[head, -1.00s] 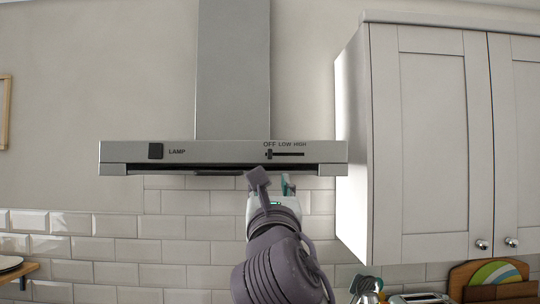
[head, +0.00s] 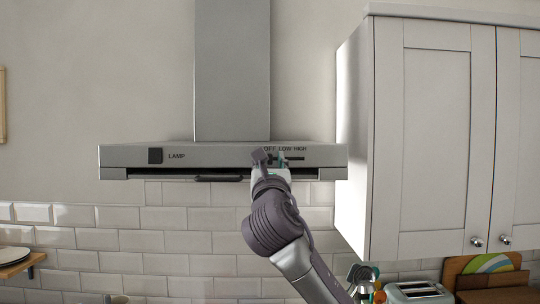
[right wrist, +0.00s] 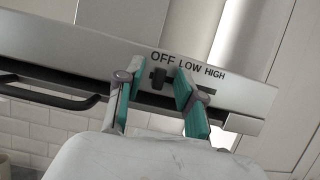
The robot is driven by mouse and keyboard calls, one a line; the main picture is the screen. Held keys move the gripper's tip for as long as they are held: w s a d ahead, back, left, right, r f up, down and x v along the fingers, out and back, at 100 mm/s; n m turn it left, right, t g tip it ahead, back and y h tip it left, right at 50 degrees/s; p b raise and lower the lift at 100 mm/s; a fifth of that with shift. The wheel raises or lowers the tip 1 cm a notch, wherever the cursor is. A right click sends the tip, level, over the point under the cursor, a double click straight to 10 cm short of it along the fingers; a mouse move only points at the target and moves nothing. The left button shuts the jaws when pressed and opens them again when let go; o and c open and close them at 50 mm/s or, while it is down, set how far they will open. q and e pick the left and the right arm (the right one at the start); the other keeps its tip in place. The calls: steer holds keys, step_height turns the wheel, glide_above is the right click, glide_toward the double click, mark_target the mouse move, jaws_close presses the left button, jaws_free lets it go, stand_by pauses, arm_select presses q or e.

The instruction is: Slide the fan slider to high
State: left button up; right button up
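The fan slider's dark knob (right wrist: 158,78) sits at the left end of its slot, under the word OFF, in the right wrist view. The slot (head: 293,158) runs right under LOW and HIGH on the range hood's front panel (head: 220,155). My right gripper (head: 269,158) is in front of the slider and partly hides it in the head view. In the right wrist view its two teal-padded fingers (right wrist: 157,84) are open, one on each side of the knob, with gaps showing. I cannot tell whether the tips reach the panel. My left gripper is not in view.
A dark lamp switch (head: 155,156) is at the left of the panel. A dark handle bar (right wrist: 45,95) is at the hood's lower edge. A white cabinet (head: 430,140) stands close to the right. A toaster (head: 418,292) is at the bottom right.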

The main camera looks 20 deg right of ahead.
jaws_close()
stand_by(0.4)
